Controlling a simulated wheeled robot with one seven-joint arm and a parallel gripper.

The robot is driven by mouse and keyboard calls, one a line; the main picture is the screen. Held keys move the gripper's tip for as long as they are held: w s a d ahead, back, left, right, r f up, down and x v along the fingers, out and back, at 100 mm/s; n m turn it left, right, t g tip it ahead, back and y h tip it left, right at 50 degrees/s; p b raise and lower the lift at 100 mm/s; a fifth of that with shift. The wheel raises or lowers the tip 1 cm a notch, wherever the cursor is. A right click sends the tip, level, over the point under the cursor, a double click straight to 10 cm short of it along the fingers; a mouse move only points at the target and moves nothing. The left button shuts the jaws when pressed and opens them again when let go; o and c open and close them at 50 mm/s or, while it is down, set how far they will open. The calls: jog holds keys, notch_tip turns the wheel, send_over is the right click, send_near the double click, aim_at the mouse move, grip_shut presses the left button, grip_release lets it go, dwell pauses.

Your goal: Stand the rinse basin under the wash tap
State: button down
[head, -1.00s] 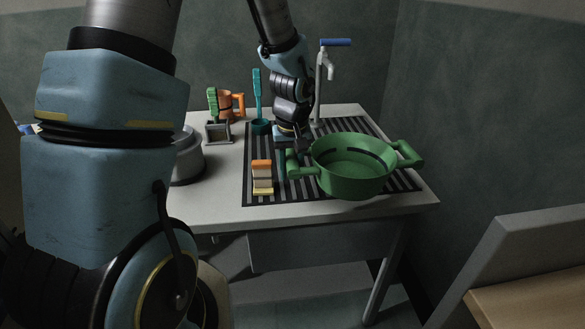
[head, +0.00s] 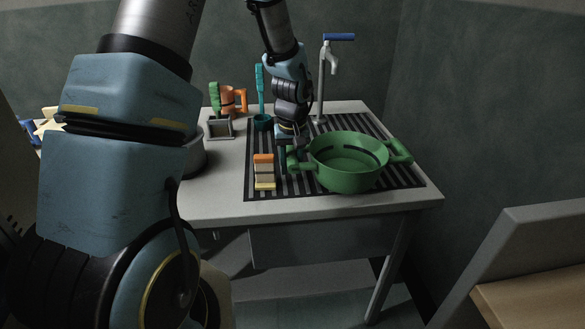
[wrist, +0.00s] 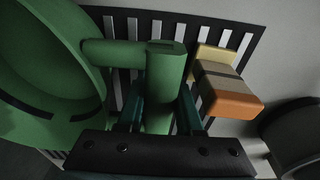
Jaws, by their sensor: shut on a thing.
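The rinse basin is a round green tub (head: 347,180) with a handle on each side. It is over the front of the slatted rack, forward and to the right of the wash tap; I cannot tell if its base touches the slats. The wash tap (head: 323,75) is grey with a blue lever and stands at the rack's back edge. My gripper (head: 292,152) is shut on the basin's left handle. In the wrist view, the fingers (wrist: 160,108) straddle the green handle (wrist: 166,70), and the basin (wrist: 40,75) fills the left side, partly cut off.
A stack of sponges (head: 264,172) sits on the slatted rack (head: 258,143), close left of the held handle. Slats before the tap look clear.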

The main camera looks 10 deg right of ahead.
jog(key=shift+w+d+p, duration=0.25)
jog(key=shift+w+p, duration=0.15)
jog(key=shift+w, duration=1.9)
jog(key=shift+w+d+p, duration=0.3)
jog(key=shift+w+p, duration=0.1)
jog(key=shift+w, duration=1.9)
jog(key=shift+w+d+p, duration=0.25)
jog(key=shift+w+p, duration=0.15)
jog(key=shift+w, duration=1.9)
jog(key=shift+f, duration=0.45)
jog(key=shift+c, duration=2.4)
grip_release()
jog(key=shift+f, duration=0.1)
jog(key=shift+r, duration=0.2)
notch_tip(320, 180, up, 8)
jog(key=s+p, duration=0.1)
jog(key=p, duration=0.3)
jog(key=shift+f, duration=0.15)
jog(key=shift+a, duration=0.1)
